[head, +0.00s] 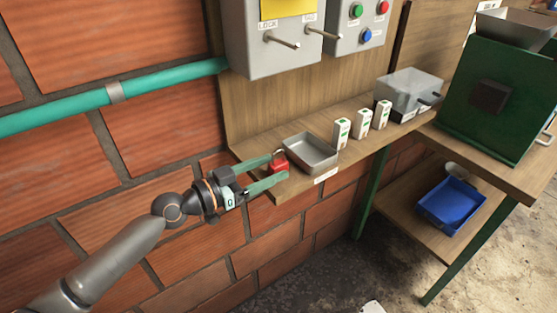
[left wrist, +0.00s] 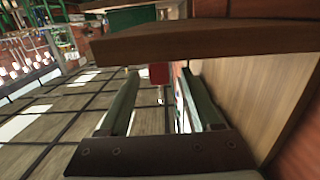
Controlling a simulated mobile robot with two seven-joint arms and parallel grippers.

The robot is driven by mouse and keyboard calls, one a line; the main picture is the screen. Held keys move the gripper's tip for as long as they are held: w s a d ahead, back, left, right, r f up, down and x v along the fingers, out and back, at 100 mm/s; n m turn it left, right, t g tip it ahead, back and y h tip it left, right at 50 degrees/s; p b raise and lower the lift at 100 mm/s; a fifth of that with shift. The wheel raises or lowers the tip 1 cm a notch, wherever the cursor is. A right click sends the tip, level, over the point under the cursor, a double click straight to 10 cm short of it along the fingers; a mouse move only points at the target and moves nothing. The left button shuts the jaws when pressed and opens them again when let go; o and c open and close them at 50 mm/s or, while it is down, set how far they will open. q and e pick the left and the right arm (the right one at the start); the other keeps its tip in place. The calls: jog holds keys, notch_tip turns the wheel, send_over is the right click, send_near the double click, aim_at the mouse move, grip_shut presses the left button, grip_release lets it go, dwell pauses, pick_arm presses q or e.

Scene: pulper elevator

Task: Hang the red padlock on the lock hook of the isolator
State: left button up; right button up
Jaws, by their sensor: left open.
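The red padlock (head: 279,166) stands at the left end of the wooden shelf, shackle up. My left gripper (head: 278,167) is open, its two green fingers reaching in from the left with the tips at either side of the padlock. In the left wrist view the padlock (left wrist: 158,74) shows between the fingertips (left wrist: 159,72), apparently with a gap on each side. The isolator (head: 262,62) is a grey box on the wooden backboard above. Its lock hook (head: 284,41) is a bare metal peg under the label LOCK. My right gripper is not in view.
A second peg (head: 322,33), labelled TAG, sticks out to the right of the lock hook. A metal tray (head: 311,152) is close right of the padlock, then several white boxes (head: 341,133). A teal pipe (head: 160,86) crosses the brick wall at left. A green machine (head: 490,98) stands right.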

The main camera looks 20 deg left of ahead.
pick_arm(q)
jog(key=shift+w+d, duration=0.15)
jog(key=shift+w, duration=0.05)
jog(key=shift+c, duration=0.3)
grip_shut()
